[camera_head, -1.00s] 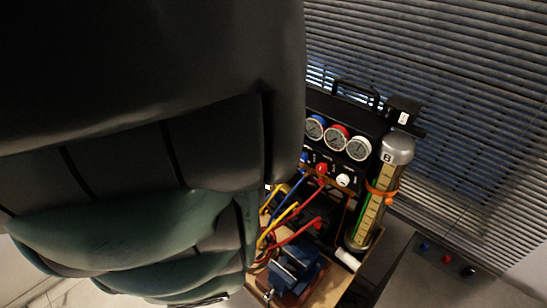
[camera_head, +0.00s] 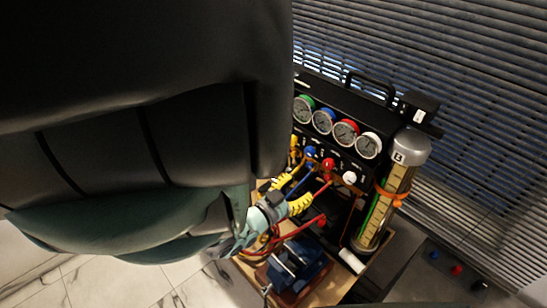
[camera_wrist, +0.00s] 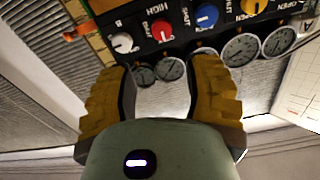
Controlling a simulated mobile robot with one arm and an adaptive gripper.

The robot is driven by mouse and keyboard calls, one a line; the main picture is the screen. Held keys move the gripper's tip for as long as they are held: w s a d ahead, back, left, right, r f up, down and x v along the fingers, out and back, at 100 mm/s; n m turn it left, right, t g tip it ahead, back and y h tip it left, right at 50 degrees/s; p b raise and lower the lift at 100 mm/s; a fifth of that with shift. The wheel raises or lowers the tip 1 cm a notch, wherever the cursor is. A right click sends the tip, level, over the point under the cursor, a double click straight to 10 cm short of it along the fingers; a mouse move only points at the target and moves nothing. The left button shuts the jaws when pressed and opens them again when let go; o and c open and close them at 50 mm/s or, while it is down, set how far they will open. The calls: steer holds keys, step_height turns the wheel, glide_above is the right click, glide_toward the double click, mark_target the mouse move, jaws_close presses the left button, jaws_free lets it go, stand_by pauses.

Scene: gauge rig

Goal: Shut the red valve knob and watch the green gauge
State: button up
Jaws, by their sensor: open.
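The red valve knob (camera_head: 328,165) is on the front of the black gauge panel, between the blue and white knobs. It also shows in the wrist view (camera_wrist: 162,31), beyond my fingertips. The green gauge (camera_head: 304,110) is the leftmost dial in the head view; its needle is too small to read. My gripper (camera_head: 293,193) has yellow fingers and is below and left of the red knob. In the wrist view its fingers (camera_wrist: 160,65) are spread wide, with nothing between them.
A blue knob (camera_head: 311,152) and a white knob (camera_head: 349,177) flank the red one. A clear cylinder (camera_head: 385,208) with an orange clamp stands right of the panel. Hoses and a blue vise (camera_head: 293,262) lie below. My arm covers the left of the head view.

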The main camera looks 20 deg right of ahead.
mark_target(326, 166)
steer(key=b+x, duration=0.5)
steer(key=x, duration=0.7)
steer(key=shift+w+d+f, duration=0.1)
steer(key=shift+w+d, duration=0.2)
steer(key=shift+w+d+b, duration=0.15)
steer(key=shift+d+b, duration=0.25)
steer(key=shift+d, duration=0.05)
jaws_close()
